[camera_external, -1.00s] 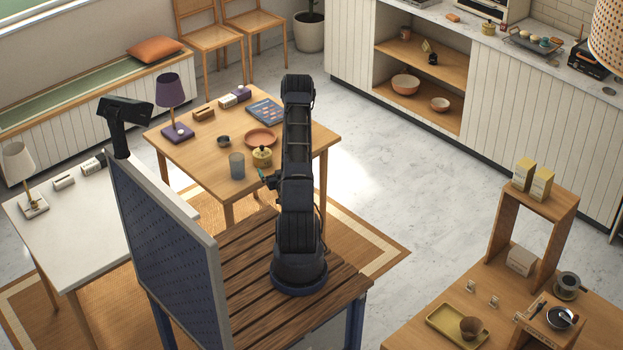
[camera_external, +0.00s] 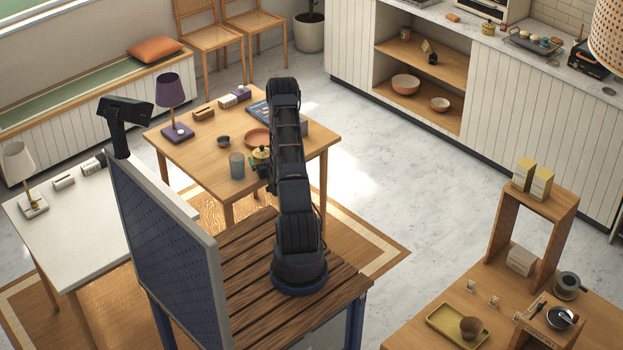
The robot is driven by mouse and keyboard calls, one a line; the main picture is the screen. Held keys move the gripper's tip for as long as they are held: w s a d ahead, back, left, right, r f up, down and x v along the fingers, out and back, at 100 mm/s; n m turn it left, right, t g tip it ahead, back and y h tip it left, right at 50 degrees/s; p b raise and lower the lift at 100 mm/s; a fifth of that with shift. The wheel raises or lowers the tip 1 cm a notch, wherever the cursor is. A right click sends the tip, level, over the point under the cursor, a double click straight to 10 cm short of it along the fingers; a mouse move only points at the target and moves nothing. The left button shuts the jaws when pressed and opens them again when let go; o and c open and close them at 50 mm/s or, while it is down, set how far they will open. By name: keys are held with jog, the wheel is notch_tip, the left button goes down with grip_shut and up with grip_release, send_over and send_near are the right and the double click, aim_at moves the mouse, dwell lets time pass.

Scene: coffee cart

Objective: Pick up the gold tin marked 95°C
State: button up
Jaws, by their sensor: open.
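A small gold tin with a dark lid (camera_external: 260,155) stands on the wooden table, partly hidden behind my arm. Its marking is too small to read. Another small gold tin (camera_external: 488,28) stands on the far kitchen counter; no marking can be read on it either. My gripper (camera_external: 260,172) shows in small part at the left side of my arm, just in front of the tin in the picture. It is open, with nothing seen held in it. I cannot tell whether it touches the tin.
On the table, a blue-grey cup (camera_external: 237,166) stands left of the tin, a terracotta plate (camera_external: 256,137) behind it, and a small dark bowl (camera_external: 223,141) farther left. A grey block (camera_external: 304,128) is right of my arm. The table's front left is clear.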

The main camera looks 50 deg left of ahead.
jog(key=shift+w+a, duration=0.1)
jog(key=shift+a, duration=0.15)
jog(key=shift+c, duration=0.4)
jog(key=c, duration=2)
jog(key=shift+r, duration=0.15)
